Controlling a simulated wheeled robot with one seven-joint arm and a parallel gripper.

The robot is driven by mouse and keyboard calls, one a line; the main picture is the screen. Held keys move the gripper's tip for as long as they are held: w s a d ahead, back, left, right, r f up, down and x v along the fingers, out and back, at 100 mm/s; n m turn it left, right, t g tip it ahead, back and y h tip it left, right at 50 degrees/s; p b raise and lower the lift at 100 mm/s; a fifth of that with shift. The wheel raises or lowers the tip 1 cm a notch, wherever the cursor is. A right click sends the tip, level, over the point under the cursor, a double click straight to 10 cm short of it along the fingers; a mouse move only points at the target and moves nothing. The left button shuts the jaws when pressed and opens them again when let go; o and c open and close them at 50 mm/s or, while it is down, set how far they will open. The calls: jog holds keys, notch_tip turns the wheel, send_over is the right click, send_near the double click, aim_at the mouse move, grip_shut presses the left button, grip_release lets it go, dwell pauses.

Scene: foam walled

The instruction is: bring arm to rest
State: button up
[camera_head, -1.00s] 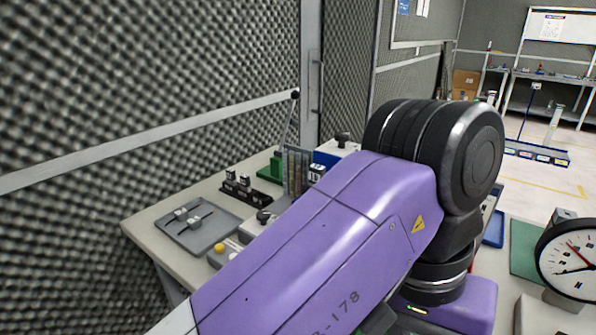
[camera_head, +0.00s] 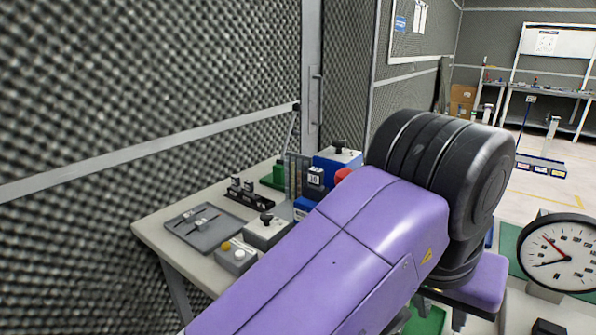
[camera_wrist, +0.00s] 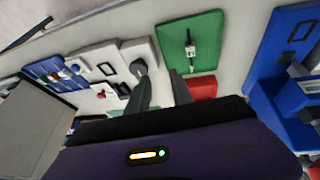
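My arm is purple with black joints and crosses the head view from bottom centre to right, bent at a large black joint. My gripper shows in the wrist view (camera_wrist: 161,84) as two dark fingers with a clear gap between them. It is open, with nothing visible between the fingers. The fingers point over a bench carrying a green plate (camera_wrist: 206,30) with a small metal fitting. The fingertips appear apart from the plate; their exact height cannot be told. In the head view the gripper is hidden.
A bench (camera_head: 150,237) stands left against the foam wall, with a grey tray (camera_head: 203,229), a yellow-button box (camera_head: 236,256) and a blue box (camera_head: 338,163). A round dial gauge (camera_head: 560,254) stands at the right. Open floor lies at the back right.

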jog(key=w+d+r+t+h, duration=0.3)
jog(key=w+d+r+t, duration=0.1)
jog(key=w+d+r, duration=0.15)
jog(key=w+a+r+n+t+h+p, duration=0.1)
jog(key=w+r+n+t+h, duration=0.15)
jog(key=r+t, duration=0.4)
jog(key=w+r+n+t+h+p, duration=0.1)
jog(key=w+r+n+t, duration=0.15)
jog(key=r+t, duration=0.4)
jog(key=s+a+f+n+t+y+p, duration=0.1)
jog(key=s+a+f+n+y, duration=0.35)
jog(key=f+y, duration=0.3)
jog(key=s+a+f+n+t+y, duration=0.1)
jog(key=s+a+f+n+y, duration=0.3)
jog(key=s+f+n+y, duration=0.3)
jog(key=s+d+f+m+g+h+p, duration=0.1)
jog(key=s+d+f+m+g, duration=0.1)
jog(key=s+f, duration=0.4)
jog(key=s+d+f+m+g+h+p, duration=0.1)
jog(key=s+f+m, duration=0.3)
jog(key=s, duration=0.7)
jog(key=s+d+f+m+g+h, duration=0.1)
jog(key=s+d+f+m+g, duration=0.2)
jog(key=s+f, duration=0.5)
jog(key=shift+s+f+g+h+p, duration=0.15)
jog(key=shift+s+g+h+p, duration=0.3)
jog(key=shift+s, duration=0.2)
